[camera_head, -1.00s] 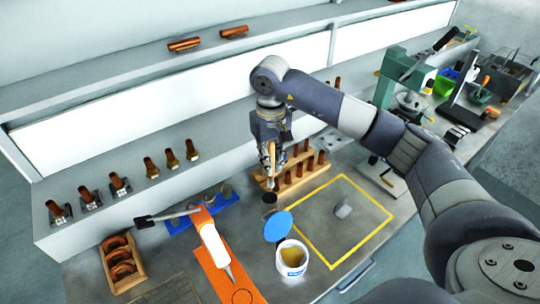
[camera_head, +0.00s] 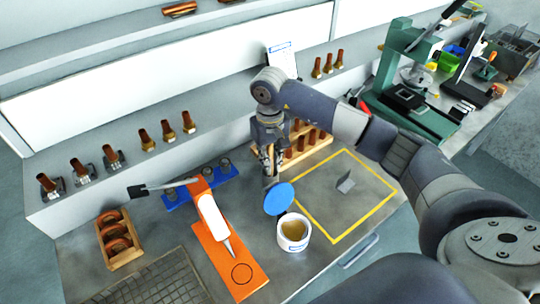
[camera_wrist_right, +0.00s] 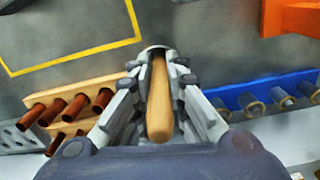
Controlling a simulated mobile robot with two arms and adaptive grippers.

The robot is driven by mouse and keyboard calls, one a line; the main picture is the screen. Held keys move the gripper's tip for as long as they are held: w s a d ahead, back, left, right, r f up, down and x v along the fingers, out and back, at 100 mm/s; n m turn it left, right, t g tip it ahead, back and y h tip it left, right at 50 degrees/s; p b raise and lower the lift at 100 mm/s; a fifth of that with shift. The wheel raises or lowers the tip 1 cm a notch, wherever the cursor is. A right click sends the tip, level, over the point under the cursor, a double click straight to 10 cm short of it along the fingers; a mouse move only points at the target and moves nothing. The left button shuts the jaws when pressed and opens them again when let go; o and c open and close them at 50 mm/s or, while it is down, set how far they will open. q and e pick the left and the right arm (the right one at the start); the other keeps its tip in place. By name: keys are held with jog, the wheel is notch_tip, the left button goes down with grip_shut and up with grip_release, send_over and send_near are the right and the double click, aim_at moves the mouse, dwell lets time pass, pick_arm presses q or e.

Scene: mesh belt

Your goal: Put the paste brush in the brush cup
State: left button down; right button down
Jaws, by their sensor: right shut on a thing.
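My right gripper (camera_head: 270,174) points down just behind the blue lid, in front of the wooden rack. In the right wrist view, my right gripper (camera_wrist_right: 158,88) is shut on the paste brush, whose tan wooden handle (camera_wrist_right: 159,105) runs between the fingers. My left gripper is not in view.
The open white paste tub (camera_head: 293,236) and its blue lid (camera_head: 279,199) are close in front of the gripper. A wooden rack (camera_head: 323,152) with copper pieces is behind. An orange mat (camera_head: 243,277) and blue rack (camera_head: 180,203) lie left. The yellow-outlined area (camera_head: 335,205) is mostly clear.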

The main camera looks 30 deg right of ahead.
jog(key=shift+f, duration=0.25)
jog(key=c, duration=1.5)
grip_release()
jog(key=shift+c, duration=0.2)
jog(key=shift+f+b, duration=0.1)
jog(key=shift+b, duration=0.45)
jog(key=shift+r, duration=0.2)
